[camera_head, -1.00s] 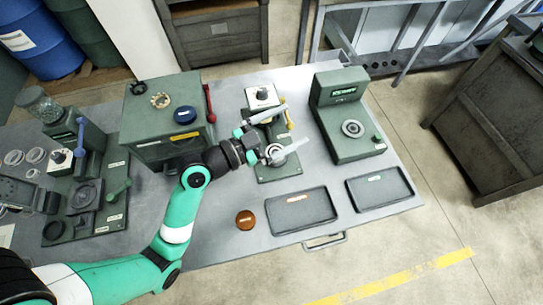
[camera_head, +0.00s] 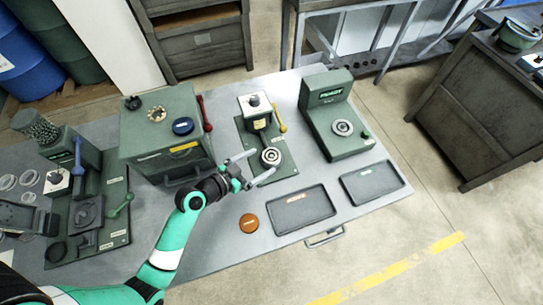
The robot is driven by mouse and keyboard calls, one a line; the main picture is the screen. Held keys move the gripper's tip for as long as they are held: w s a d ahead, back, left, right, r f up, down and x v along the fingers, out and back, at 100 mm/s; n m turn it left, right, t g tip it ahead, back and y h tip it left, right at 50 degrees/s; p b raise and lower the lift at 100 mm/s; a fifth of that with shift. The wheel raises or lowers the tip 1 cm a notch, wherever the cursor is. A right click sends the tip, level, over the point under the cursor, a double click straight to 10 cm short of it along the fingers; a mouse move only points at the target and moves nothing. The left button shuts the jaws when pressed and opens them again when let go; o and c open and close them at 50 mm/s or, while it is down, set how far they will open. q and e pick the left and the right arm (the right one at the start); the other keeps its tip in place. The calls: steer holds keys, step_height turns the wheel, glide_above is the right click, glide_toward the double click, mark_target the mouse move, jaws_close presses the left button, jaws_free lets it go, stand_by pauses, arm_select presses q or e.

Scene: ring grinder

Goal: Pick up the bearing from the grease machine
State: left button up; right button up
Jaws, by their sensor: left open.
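A round, ringed metal bearing (camera_head: 271,156) sits on the front of the small green machine with a yellow lever (camera_head: 257,122), in the middle of the table. I take this machine to be the grease machine, though no label on it is readable. My left gripper (camera_head: 263,164) comes in from the lower left and is open and empty. Its two light-grey fingers are spread, with their tips near the bearing's left and lower side. I cannot tell their height above it or whether they touch. My right gripper is not in view.
A green box (camera_head: 165,140) with rings on top and a red lever stands left. A green machine with a display (camera_head: 336,120) stands right. Two dark trays (camera_head: 301,209) (camera_head: 371,183) and an orange-brown disc (camera_head: 249,223) lie in front. Another machine with a blue lever (camera_head: 78,157) is far left.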

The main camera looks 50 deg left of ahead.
mark_target(272, 155)
arm_select(q)
steer(key=shift+w+f, duration=0.25)
steer(key=b+x, duration=0.1)
steer(key=x, duration=0.3)
steer(key=shift+w+a+f, duration=0.15)
steer(key=shift+a+f, duration=0.05)
steer(key=shift+f, duration=0.05)
steer(key=c, duration=1.5)
steer(key=shift+c, duration=0.2)
steer(key=shift+r, duration=0.15)
steer(key=shift+r, duration=0.3)
step_height(272, 155, up, 2)
steer(key=shift+r+p, duration=0.25)
steer(key=shift+p, duration=0.45)
steer(key=s+d+r+p, duration=0.5)
steer(key=d+r, duration=0.4)
steer(key=d, duration=0.3)
steer(key=shift+s+d+r+p, duration=0.3)
steer(key=shift+s+d+r, duration=0.05)
steer(key=shift+s, duration=0.15)
